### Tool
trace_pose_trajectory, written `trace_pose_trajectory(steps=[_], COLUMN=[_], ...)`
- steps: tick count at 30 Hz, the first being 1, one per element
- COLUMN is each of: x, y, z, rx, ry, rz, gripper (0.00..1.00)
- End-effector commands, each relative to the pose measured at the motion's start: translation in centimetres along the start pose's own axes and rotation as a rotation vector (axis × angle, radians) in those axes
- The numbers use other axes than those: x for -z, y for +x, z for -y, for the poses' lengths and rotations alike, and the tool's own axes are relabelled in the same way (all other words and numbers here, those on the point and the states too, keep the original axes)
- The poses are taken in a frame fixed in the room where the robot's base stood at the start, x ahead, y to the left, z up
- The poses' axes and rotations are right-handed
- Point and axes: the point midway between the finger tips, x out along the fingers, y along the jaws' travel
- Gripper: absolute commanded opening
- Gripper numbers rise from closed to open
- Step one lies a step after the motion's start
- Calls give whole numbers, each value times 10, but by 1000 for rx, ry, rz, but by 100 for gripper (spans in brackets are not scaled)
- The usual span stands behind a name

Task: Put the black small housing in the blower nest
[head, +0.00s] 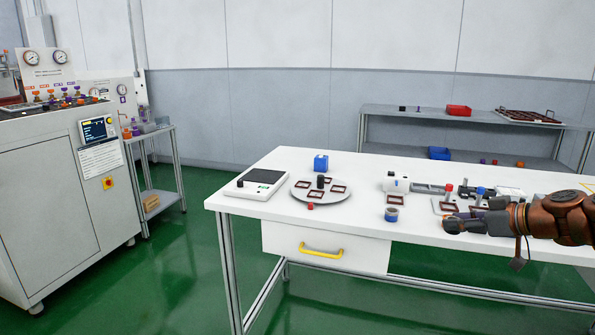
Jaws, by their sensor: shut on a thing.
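My gripper (450,226) reaches in from the right, low over the front part of the white table. It is shut on a small dark thing at its fingertips, too small here to tell if it is the black small housing. A white rounded device (396,184), perhaps the blower, stands behind and to the left of my gripper. A dark red square frame (397,197) lies just in front of it and may be its nest. A black cylinder (320,182) stands on a grey round plate (300,195) with several similar red frames.
A shelf (400,112) with red and blue bins stands behind. The table's front left is clear.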

Motion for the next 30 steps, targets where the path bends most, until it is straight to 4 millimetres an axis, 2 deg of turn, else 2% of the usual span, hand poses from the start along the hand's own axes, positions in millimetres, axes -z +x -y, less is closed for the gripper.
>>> trace_pose_trajectory(steps=[1, 6, 15, 22, 30], x=[7, 27, 36, 24, 4], y=[20, 73, 147, 187, 210], z=[11, 35, 88, 129, 160], rx=[5, -29, -97, -149, -195], ry=[1, 17, 51, 77, 99], rz=[4, 5, 3, 2, 2], gripper=[22, 22, 22, 22, 22])
